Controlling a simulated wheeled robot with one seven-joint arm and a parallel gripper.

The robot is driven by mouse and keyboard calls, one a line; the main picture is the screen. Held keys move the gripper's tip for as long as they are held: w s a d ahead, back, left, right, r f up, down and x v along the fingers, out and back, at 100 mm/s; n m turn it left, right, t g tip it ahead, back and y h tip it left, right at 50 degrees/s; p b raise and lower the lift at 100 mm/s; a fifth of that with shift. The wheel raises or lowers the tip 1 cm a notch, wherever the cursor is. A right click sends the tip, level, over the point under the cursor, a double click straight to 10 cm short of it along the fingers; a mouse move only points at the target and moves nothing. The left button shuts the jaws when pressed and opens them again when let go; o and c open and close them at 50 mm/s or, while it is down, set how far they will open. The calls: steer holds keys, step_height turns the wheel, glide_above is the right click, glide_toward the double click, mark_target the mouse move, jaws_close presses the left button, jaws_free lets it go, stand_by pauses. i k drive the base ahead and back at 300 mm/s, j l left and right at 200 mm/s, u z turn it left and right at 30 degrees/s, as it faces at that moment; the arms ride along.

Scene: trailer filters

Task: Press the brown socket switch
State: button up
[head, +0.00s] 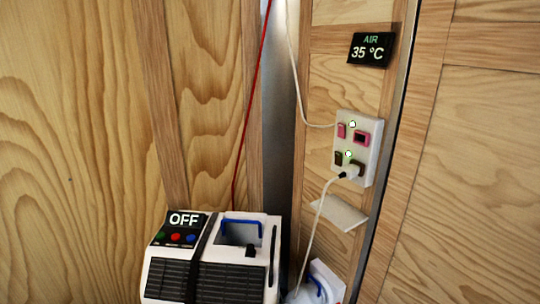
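A white socket panel (375,150) is fixed to the wooden wall at the right. Its lower row has a small dark brown switch (338,158) at the left and a dark brown socket (358,165) at the right. A white plug (350,172) with a cord sits at the brown socket and partly covers it. The upper row has a small pink switch (341,130) and a pink-framed socket (362,137). A small bright light shows in each row. The exact tilt of the brown switch is too small to tell. My gripper is not in view.
A white and black machine (232,274) with an OFF display (185,219) stands below left. A white container with a blue handle (318,285) is beside it. A small pale shelf (340,211) juts out under the panel. A display (371,49) reads AIR 35 °C. Cords hang nearby.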

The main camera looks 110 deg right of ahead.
mark_target(339, 155)
steer(key=l+z, duration=0.15)
steer(key=z, duration=0.3)
steer(key=l+z, duration=0.2)
steer(key=z, duration=0.2)
steer(key=l+z, duration=0.15)
steer(key=z, duration=0.3)
steer(key=l+z, duration=0.2)
steer(key=z, duration=0.25)
steer(key=l, duration=0.15)
steer(key=i+z, duration=0.05)
